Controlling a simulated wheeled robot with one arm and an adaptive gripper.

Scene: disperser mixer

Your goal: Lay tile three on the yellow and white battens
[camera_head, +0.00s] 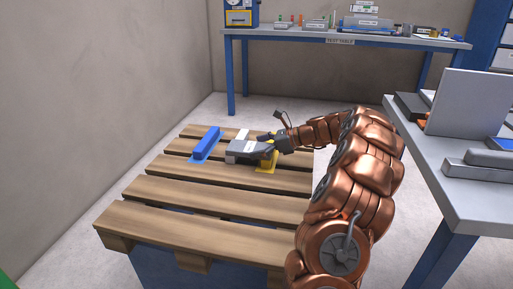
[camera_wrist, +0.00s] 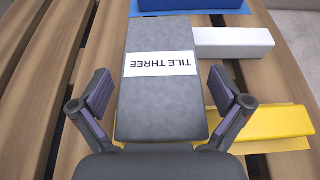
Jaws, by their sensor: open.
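Tile three (camera_wrist: 158,105), a grey slab with a white "TILE THREE" label, lies between my gripper's two fingers (camera_wrist: 160,92) in the wrist view. The fingers are spread, with a gap on each side of the tile. The white batten (camera_wrist: 235,43) and yellow batten (camera_wrist: 265,124) stick out from under or beside the tile's right edge; their other ends are hidden. In the head view, the tile (camera_head: 242,150) lies over the pallet near the white batten (camera_head: 243,134) and yellow batten (camera_head: 268,160). My gripper (camera_head: 268,145) reaches in from the right.
A blue batten (camera_head: 206,142) lies left of the tile on the wooden pallet (camera_head: 200,197). A grey table (camera_head: 455,203) with a standing grey panel (camera_head: 471,103) is at right. A test table (camera_head: 340,41) with small items stands behind. The pallet's front is clear.

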